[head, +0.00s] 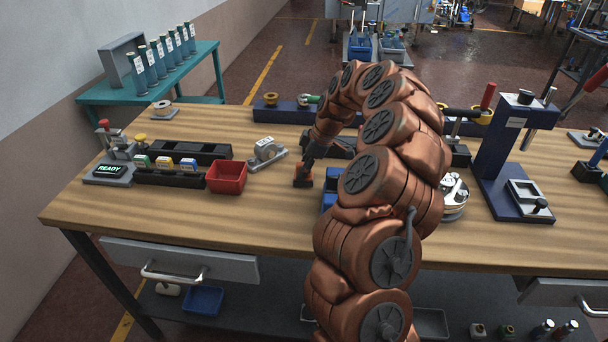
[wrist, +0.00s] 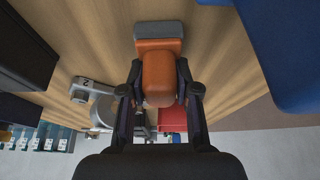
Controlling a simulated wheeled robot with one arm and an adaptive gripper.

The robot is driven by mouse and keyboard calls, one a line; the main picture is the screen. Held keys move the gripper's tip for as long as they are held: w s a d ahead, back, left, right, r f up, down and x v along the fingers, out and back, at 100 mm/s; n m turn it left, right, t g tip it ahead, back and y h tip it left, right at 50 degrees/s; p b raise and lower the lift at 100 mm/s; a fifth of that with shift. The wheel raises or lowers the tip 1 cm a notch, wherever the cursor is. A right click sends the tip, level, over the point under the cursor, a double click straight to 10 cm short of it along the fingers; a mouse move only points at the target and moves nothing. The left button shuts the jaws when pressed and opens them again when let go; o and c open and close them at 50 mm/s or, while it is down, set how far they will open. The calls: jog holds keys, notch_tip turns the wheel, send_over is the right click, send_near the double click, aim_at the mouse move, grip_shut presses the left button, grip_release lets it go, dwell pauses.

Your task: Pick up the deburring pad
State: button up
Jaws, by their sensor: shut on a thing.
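The deburring pad, an orange block with a grey face, is between the fingers of my gripper (wrist: 159,82). In the wrist view the pad's orange body (wrist: 158,62) fills the gap between both black fingers, and its grey part sticks out beyond them. In the head view the pad (head: 303,178) shows small and orange at the end of my arm, at the table's middle. It is at or just above the wooden top (head: 270,215); I cannot tell if it touches. My gripper is shut on it.
A red bin (head: 227,176) and a grey clamp-like fixture (head: 267,151) stand left of the pad. A blue container (head: 329,176) is close on its right, partly behind my arm. A blue press (head: 502,150) stands further right. The front strip of table is clear.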

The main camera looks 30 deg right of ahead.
aim_at(301, 163)
grip_shut()
jog(key=shift+r+b, duration=0.9)
jog(key=shift+r, duration=0.9)
jog(key=s+a+r+b, duration=0.1)
jog(key=s+a+b, duration=0.3)
jog(key=s+a, duration=0.6)
jog(key=shift+s+r, duration=0.25)
jog(key=shift+s, duration=0.95)
